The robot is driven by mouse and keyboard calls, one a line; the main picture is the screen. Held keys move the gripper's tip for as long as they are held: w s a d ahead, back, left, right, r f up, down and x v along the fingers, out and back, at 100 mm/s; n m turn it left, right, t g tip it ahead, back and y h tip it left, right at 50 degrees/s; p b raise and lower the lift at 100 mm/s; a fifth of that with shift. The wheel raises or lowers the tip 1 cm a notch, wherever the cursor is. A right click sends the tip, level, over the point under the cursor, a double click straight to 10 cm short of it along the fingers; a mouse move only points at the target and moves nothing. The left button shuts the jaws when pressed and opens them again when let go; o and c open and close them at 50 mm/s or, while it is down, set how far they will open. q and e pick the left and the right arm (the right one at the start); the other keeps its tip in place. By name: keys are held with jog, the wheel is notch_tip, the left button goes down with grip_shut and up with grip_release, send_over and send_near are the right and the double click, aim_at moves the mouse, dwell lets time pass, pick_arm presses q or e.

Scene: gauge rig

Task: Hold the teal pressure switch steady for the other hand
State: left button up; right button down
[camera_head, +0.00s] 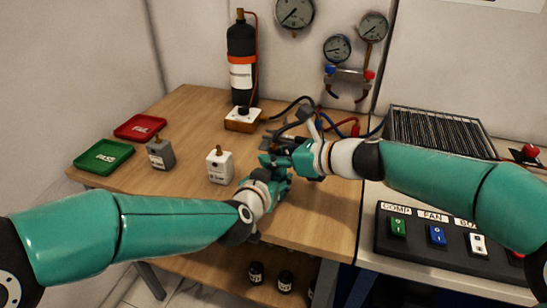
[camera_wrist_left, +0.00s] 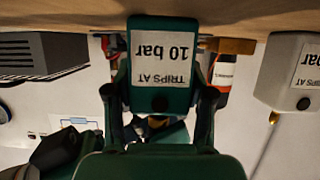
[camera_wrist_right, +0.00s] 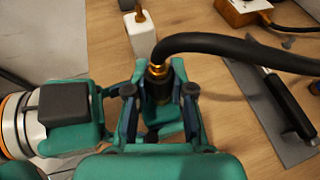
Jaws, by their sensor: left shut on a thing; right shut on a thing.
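The teal pressure switch (camera_wrist_left: 160,65), with an upside-down label reading "TRIPS AT 10 bar", sits between the two fingers of my left gripper (camera_wrist_left: 160,105). In the head view my left gripper (camera_head: 276,180) is just above the table, below and close to my right gripper (camera_head: 283,156). My right gripper (camera_wrist_right: 160,92) is shut on the end of a black hose (camera_wrist_right: 225,45), below its brass fitting (camera_wrist_right: 157,69). The switch is largely hidden by the grippers in the head view. I cannot tell whether hose end and switch touch.
A white switch (camera_head: 220,166) and a grey switch (camera_head: 160,153) stand on the table (camera_head: 190,105). A green PASS tray (camera_head: 103,156) and red FAIL tray (camera_head: 140,127) lie left. A black bottle (camera_head: 242,62) stands behind. A black-handled grey tool (camera_wrist_right: 288,104) lies near my right gripper.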

jog(key=shift+r, duration=2.35)
pick_arm(q)
jog(key=o, duration=1.5)
jog(key=shift+s, duration=0.1)
jog(key=v, duration=1.1)
jog(key=shift+s+a+r, duration=0.1)
jog(key=shift+s+a, duration=0.05)
jog(key=shift+s, duration=0.25)
